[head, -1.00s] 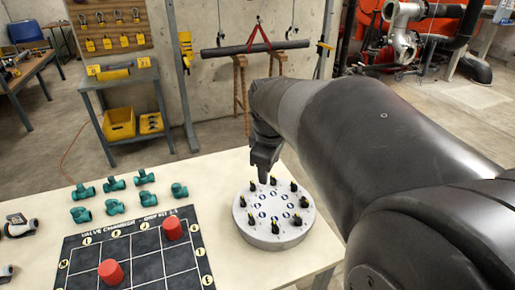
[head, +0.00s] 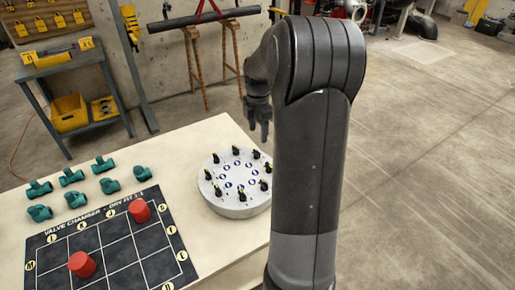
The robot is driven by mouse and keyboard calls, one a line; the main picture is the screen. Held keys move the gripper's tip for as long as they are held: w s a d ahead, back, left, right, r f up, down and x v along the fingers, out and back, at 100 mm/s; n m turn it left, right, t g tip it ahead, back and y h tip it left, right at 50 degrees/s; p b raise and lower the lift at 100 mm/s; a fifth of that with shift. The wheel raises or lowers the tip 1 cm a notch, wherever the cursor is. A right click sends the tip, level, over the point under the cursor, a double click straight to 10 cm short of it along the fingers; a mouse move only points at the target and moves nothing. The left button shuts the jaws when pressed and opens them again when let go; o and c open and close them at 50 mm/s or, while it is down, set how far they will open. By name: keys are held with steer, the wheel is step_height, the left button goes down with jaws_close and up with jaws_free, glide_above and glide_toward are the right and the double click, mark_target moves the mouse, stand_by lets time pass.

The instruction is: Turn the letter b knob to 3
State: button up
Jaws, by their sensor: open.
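A round pale grey dial unit (head: 235,208) stands on the white table. Several small black knobs sit in a ring on its top, around blue-and-white round marks. The knob letters and numbers are too small to read, so I cannot tell which is knob b. My gripper (head: 259,130) hangs fingers down, above and beyond the far right edge of the unit. It is open, holds nothing and appears apart from the knobs.
A black grid board (head: 110,245) with two red cylinders (head: 82,264) lies left of the unit. Several green pipe fittings (head: 72,177) lie behind it on the table (head: 160,160). A metal side bench (head: 80,62) stands at the back left.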

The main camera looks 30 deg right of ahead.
mark_target(257, 154)
step_height(257, 154, down, 9)
steer(key=shift+r, duration=0.2)
steer(key=shift+c, duration=0.4)
steer(key=c, duration=0.9)
